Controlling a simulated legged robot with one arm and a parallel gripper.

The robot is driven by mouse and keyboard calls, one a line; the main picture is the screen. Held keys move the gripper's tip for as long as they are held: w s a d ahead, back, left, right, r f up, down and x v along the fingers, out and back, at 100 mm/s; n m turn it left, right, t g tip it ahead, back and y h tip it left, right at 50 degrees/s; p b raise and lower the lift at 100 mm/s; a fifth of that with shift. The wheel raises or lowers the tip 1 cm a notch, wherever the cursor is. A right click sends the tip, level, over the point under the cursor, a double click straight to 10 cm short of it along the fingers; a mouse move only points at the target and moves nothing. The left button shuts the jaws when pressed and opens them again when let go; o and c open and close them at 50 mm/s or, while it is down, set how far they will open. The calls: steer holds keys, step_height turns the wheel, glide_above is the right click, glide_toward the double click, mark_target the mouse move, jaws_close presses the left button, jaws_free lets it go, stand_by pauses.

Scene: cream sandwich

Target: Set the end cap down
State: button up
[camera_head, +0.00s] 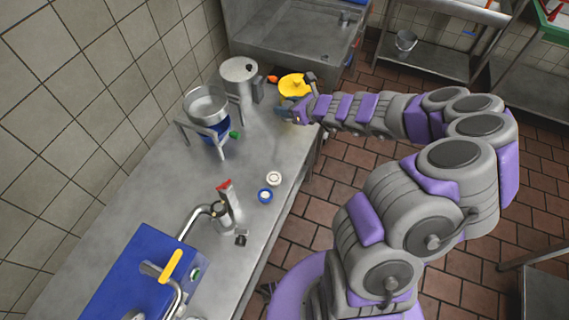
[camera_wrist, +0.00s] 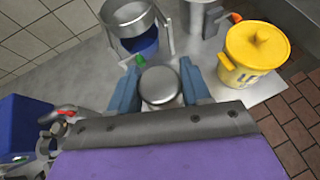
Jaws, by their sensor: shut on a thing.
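My gripper (camera_wrist: 160,88) is shut on a round, silver-grey metal piece, which looks like the end cap (camera_wrist: 160,85); one blue-grey finger is on each side of it. The cap's flat round face shows in the wrist view. In the head view my gripper (camera_head: 288,113) is over the far right part of the steel counter (camera_head: 150,215), just in front of the yellow bucket. The cap cannot be made out there. I cannot tell whether it touches the counter.
The yellow lidded bucket (camera_head: 294,86) stands close to my gripper. A metal pot on a stand (camera_head: 206,104) and a steel canister (camera_head: 239,75) are to the left. Small white (camera_head: 273,178) and blue (camera_head: 265,195) rings lie nearer. A blue machine (camera_head: 135,272) occupies the near end.

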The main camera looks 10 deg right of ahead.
steer(key=s+a+f+n+g+y, duration=0.2)
steer(key=s+f+n, duration=0.1)
steer(key=s+f, duration=0.65)
steer(key=s+a+f+n+g+y, duration=0.1)
steer(key=s+f+n+g, duration=0.15)
steer(key=s+f, duration=0.7)
steer(key=w+f, duration=0.1)
steer(key=w, duration=0.5)
steer(key=w+d+f+b, duration=0.1)
steer(key=w+f, duration=0.1)
steer(key=w, duration=0.4)
steer(key=w+f+b, duration=0.1)
steer(key=w+f, duration=0.1)
steer(key=w, duration=0.5)
steer(key=shift+d, duration=0.15)
step_height(320, 180, down, 4)
steer(key=shift+r+b, duration=0.25)
steer(key=shift+b, duration=0.3)
steer(key=shift+s+r, duration=0.1)
steer(key=o, duration=1.2)
steer(key=shift+c, duration=0.2)
